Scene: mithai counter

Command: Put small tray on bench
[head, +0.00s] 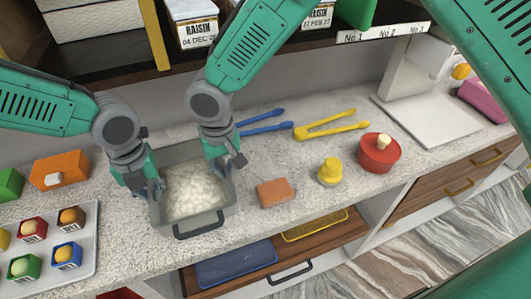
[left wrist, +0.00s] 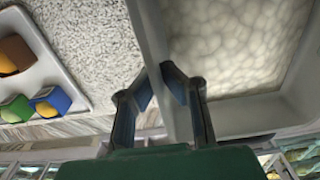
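A grey tray (head: 160,210) full of pale round pieces is at the middle-left of the bench (head: 262,218). A dark handle shows on its near side. I cannot tell whether it rests on the bench or hangs just above it. My left gripper (head: 143,190) is at its left wall. In the left wrist view my left fingers (left wrist: 158,75) stand on either side of the tray's wall (left wrist: 160,35) and appear closed on it. My right gripper (head: 228,166) is at the tray's right rim. Its fingertips are too small to show whether they grip.
A pale tray (head: 88,238) with several coloured boxes lies to the left. An orange block (head: 274,192), a yellow-topped pot (head: 329,171), a red pot (head: 378,154), and blue (head: 262,128) and yellow tongs (head: 330,130) lie to the right. An open drawer (head: 345,237) juts out below.

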